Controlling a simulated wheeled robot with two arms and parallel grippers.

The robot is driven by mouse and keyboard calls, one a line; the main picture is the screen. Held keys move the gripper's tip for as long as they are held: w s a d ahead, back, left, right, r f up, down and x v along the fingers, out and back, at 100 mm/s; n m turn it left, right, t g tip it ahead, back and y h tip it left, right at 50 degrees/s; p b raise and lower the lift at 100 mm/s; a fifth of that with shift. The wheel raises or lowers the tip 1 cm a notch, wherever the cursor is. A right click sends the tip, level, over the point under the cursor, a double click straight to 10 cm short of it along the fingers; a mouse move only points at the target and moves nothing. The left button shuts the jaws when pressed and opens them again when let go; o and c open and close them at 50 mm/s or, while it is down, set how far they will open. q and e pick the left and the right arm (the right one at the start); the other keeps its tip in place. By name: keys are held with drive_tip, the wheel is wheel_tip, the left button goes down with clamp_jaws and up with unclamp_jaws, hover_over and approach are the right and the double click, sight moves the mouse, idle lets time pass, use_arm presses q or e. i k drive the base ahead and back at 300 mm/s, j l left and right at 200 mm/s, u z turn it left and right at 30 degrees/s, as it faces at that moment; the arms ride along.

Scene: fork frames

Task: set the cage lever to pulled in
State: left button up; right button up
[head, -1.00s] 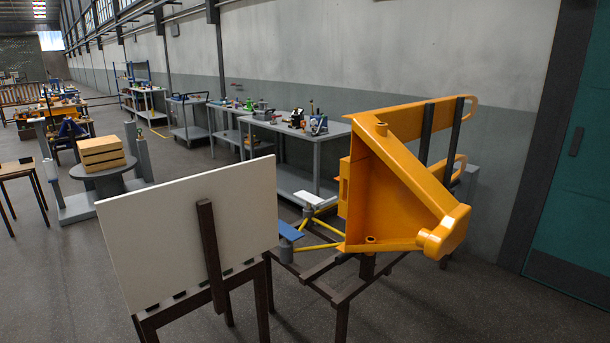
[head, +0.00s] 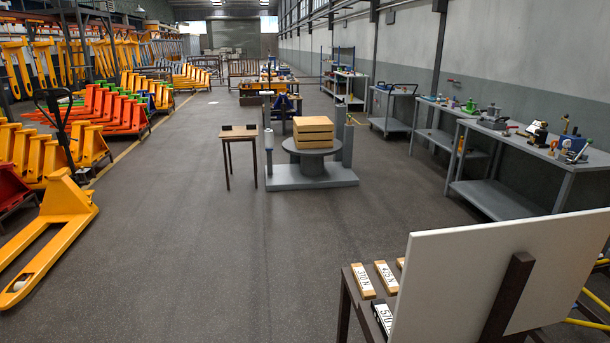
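I do not see a cage lever that I can make out in the head view. Neither of my grippers is in the picture. A white upright board (head: 505,275) with a dark brace stands at the lower right. It hides most of what lies behind it; only bits of yellow bars (head: 590,300) show past its right edge.
Wooden blocks with number labels (head: 387,277) lie on a dark stand beside the board. A grey pedestal with a wooden crate (head: 313,133) and a small table (head: 239,137) stand mid-floor. Workbenches (head: 530,158) line the right wall. Pallet trucks (head: 60,215) fill the left.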

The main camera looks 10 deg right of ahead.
sight(590, 141)
drive_tip(key=i+j+u, duration=0.3)
drive_tip(key=i+u, duration=0.55)
drive_tip(key=i, duration=0.25)
drive_tip(key=i+z, duration=0.25)
drive_tip(key=i, duration=0.25)
drive_tip(key=i+z, duration=0.2)
drive_tip(key=i, duration=0.3)
drive_tip(key=i+j+z, duration=0.25)
drive_tip(key=i, duration=0.25)
drive_tip(key=i+l+z, duration=0.15)
drive_tip(key=i+z, duration=0.2)
drive_tip(key=i, duration=0.2)
drive_tip(key=i+z, duration=0.4)
drive_tip(key=i, duration=0.15)
drive_tip(key=i+j+z, duration=0.1)
drive_tip(key=i+z, duration=0.25)
drive_tip(key=i, duration=0.2)
drive_tip(key=i+j+z, duration=0.35)
drive_tip(key=i, duration=0.15)
drive_tip(key=i+l+z, duration=0.25)
drive_tip(key=i+z, duration=0.55)
drive_tip(key=i, duration=0.2)
drive_tip(key=i+z, duration=0.35)
drive_tip(key=i, duration=0.15)
drive_tip(key=i+j+z, duration=0.25)
drive_tip(key=i+z, duration=0.15)
drive_tip(key=i, duration=0.1)
